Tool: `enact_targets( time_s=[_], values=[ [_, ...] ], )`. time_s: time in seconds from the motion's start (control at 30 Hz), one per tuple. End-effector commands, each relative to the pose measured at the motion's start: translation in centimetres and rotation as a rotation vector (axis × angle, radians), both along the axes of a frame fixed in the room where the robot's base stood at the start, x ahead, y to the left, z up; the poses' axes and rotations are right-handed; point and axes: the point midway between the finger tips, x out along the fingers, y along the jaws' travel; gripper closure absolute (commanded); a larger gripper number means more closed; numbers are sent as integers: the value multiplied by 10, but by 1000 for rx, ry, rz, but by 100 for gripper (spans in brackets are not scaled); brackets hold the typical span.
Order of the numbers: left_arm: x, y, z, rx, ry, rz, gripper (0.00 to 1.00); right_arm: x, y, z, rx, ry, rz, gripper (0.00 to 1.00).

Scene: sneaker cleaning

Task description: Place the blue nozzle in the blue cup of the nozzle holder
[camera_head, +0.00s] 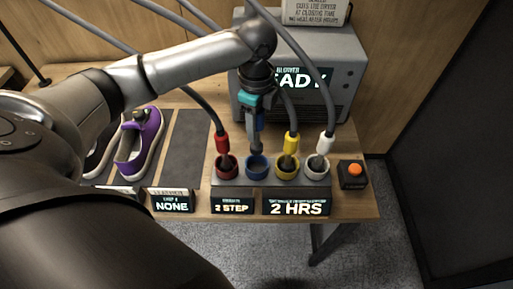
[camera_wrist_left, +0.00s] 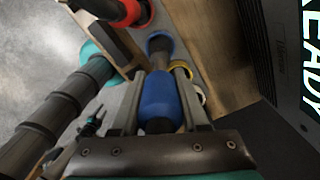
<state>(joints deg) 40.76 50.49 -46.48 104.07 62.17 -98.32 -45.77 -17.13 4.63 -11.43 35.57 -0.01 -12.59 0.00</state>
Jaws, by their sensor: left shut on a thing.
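The nozzle holder (camera_head: 232,182) is a dark block with red, blue, yellow and white cups in a row. The blue nozzle (camera_wrist_left: 160,100) is between the fingers of my left gripper (camera_head: 257,112), which is shut on it; in the head view the fingers partly hide it. Its grey tip (camera_head: 256,142) points down at the blue cup (camera_head: 257,173). In the wrist view the tip lies over the blue cup's rim (camera_wrist_left: 150,39); I cannot tell how far it is inside.
The red nozzle (camera_head: 222,143), yellow nozzle (camera_head: 291,144) and white nozzle (camera_head: 325,144) stand in their cups on hoses close by. The grey blower (camera_head: 340,80) stands behind. Sneakers (camera_head: 140,145) are at left, label signs (camera_head: 296,208) in front, an orange button (camera_head: 354,169) at right.

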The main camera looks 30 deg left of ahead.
Motion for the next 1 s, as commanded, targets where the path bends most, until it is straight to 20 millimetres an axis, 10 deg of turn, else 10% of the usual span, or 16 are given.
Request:
enact_targets(
  time_s=[0.63,1.0],
  values=[
    [0,-1,-87,0,0,0,100,-1,0,-13,1,2,0,50],
    [0,0,-91,-1,-2,0,100,-1,1,-12,1,2,0,50]
  ],
)
